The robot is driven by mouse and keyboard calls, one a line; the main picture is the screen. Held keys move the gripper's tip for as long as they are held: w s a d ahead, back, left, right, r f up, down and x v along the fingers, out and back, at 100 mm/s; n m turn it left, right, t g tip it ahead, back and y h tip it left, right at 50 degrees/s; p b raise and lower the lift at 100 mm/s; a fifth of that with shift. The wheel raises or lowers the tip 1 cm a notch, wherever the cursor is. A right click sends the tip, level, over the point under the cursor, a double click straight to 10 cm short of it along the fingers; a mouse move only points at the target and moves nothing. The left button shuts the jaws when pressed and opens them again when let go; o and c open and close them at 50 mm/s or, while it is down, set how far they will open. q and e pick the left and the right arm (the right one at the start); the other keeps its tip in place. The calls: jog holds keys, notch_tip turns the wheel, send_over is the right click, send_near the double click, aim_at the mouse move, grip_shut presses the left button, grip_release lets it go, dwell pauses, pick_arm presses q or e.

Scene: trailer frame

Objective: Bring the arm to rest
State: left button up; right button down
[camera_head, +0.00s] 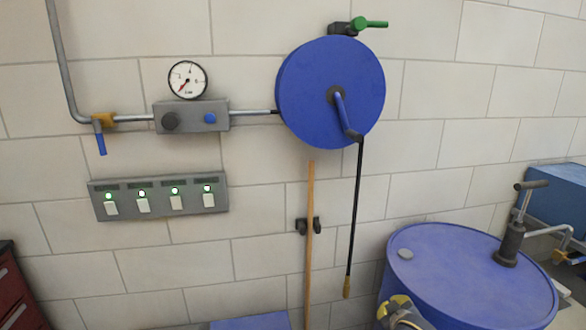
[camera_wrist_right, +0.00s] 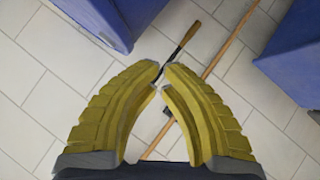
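My right gripper (camera_head: 398,308) shows at the bottom edge of the head view, in front of the blue drum's (camera_head: 455,265) left side. In the right wrist view its yellow fingers (camera_wrist_right: 162,72) arch together, with the tips almost meeting and nothing visible held between them. A black hose with a yellowish end (camera_wrist_right: 188,34) lies behind the fingertips in that view. The rest of my right arm is out of sight in the head view. My left gripper is not in either view.
A blue hose reel (camera_head: 310,95) hangs on the tiled wall, its black hose (camera_head: 355,210) dangling. A wooden pole (camera_head: 310,245) stands by a wall clip. A gauge (camera_head: 187,80), a switch panel (camera_head: 158,212) and a red cabinet (camera_head: 14,290) are at left. A hand pump (camera_head: 510,243) stands on the drum.

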jog(key=s+d+f+n+g+h, duration=0.1)
jog(key=s+f, duration=0.3)
jog(key=s, duration=0.8)
jog(key=s+d+f+g, duration=0.1)
jog(key=s+f+g, duration=0.15)
jog(key=s, duration=0.85)
jog(key=s+d+f+n+g+h, duration=0.1)
jog(key=s+f, duration=0.4)
jog(key=s, duration=0.7)
jog(key=s+a+f+g+y, duration=0.1)
jog(key=a+f, duration=0.2)
jog(key=f, duration=1.3)
jog(key=s+a+f+g+y, duration=0.1)
jog(key=s+a+f+y, duration=0.15)
jog(key=f, duration=1.35)
jog(key=s+f+m+g, duration=0.3)
jog(key=s+f, duration=1.6)
jog(key=s, duration=0.1)
jog(key=shift+s+f+m+y, duration=0.2)
jog(key=shift+s+m+y, duration=0.15)
jog(key=shift+y, duration=0.1)
